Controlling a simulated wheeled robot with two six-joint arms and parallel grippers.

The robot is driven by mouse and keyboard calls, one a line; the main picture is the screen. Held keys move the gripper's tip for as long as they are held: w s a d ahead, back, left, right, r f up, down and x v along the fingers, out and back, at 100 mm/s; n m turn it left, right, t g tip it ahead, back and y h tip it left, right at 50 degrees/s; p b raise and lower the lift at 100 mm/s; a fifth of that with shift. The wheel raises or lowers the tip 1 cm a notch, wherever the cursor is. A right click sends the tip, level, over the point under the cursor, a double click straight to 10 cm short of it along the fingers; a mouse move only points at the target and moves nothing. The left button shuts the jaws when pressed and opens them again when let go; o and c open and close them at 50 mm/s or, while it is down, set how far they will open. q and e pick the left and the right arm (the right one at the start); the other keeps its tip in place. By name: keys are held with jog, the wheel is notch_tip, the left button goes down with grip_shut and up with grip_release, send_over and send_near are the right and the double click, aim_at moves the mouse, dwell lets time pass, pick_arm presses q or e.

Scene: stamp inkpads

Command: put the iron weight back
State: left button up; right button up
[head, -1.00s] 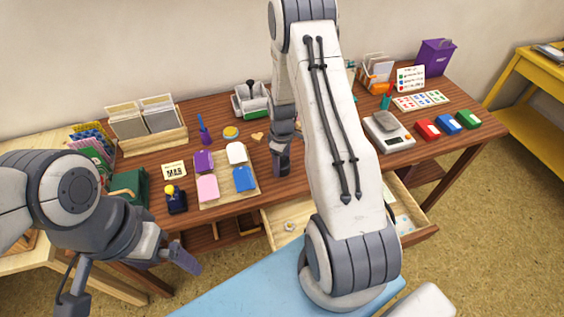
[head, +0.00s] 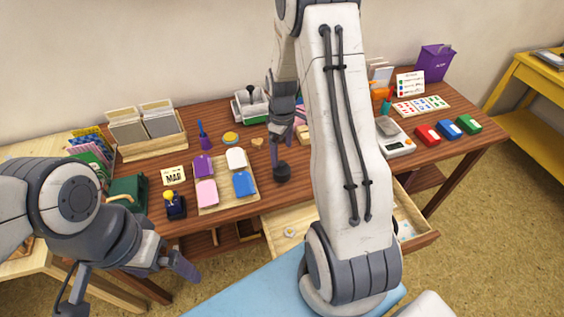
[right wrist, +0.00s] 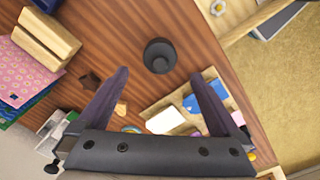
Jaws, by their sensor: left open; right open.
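The iron weight (head: 282,172) is a dark, round piece with a knob on top. It stands upright on the brown table, right of the inkpad tray and near the front edge. In the right wrist view the weight (right wrist: 158,57) lies just beyond my fingertips, apart from both. My right gripper (head: 282,137) is open and empty, above and behind the weight; its two spread fingers show in the right wrist view (right wrist: 155,95). My left gripper (head: 178,262) is open and empty, low in front of the table's left part.
The inkpad tray (head: 222,205) holds purple, white, pink and blue pads. An open drawer (head: 275,237) juts out below the front edge. A kitchen scale (head: 398,143) with a grey block stands to the right, partly behind my right arm. Red, blue and green boxes (head: 450,129) lie beyond it.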

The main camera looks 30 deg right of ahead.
aim_at(282, 163)
jog(key=shift+r, duration=1.7)
notch_tip(282, 163, down, 12)
jog(key=shift+f+p, duration=0.1)
jog(key=shift+p, duration=0.3)
jog(key=shift+r, duration=1.55)
